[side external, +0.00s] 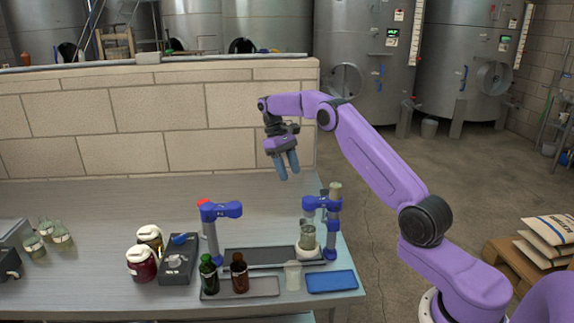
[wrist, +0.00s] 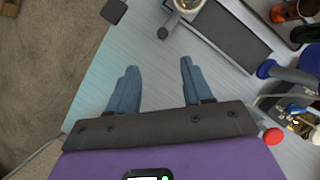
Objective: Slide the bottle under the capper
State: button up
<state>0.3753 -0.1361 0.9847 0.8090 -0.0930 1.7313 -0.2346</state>
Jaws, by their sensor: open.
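A clear glass bottle (side external: 307,236) stands upright at the right end of a dark track (side external: 262,256), under the blue head of the right-hand stand (side external: 333,226). Part of it shows at the top edge of the wrist view (wrist: 186,4). A blue stand with a red top, seemingly the capper (side external: 212,232), rises at the track's left end, with no bottle visible under its head. My gripper (side external: 288,170) is high above the table, behind and above the right-hand stand. Its blue fingers are apart and empty, pointing down; they also show in the wrist view (wrist: 158,78).
A green bottle (side external: 208,276) and a brown bottle (side external: 239,275) stand on a grey tray in front. A white cup (side external: 292,276) and a blue tray (side external: 331,281) are beside them. Jars (side external: 141,266) stand left. The table behind the track is clear; a block wall (side external: 140,128) stands behind.

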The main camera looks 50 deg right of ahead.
jog(key=shift+w+r, duration=0.2)
jog(key=shift+r, duration=0.4)
jog(key=s+a+r+n+t, duration=0.1)
jog(key=s+a+r+n, duration=0.1)
jog(key=s+a, duration=0.35)
jog(key=s+a+r+n+t+h, duration=0.1)
jog(key=s+a+r+n, duration=0.1)
jog(key=a, duration=0.7)
jog(key=s+a+r+n+t, duration=0.15)
jog(key=s+a, duration=0.25)
jog(key=a, duration=0.4)
jog(key=s+a+n, duration=0.2)
jog(key=s, duration=0.6)
jog(key=s+a+n, duration=0.2)
jog(key=s, duration=0.6)
jog(key=s+d+f+n, duration=0.1)
jog(key=s+d+f, duration=0.1)
jog(key=s, duration=0.4)
jog(key=s+d+f+n+t+y, duration=0.1)
jog(key=s+f+n, duration=0.1)
jog(key=s, duration=0.4)
jog(key=shift+s+d, duration=0.25)
jog(key=shift+d, duration=0.15)
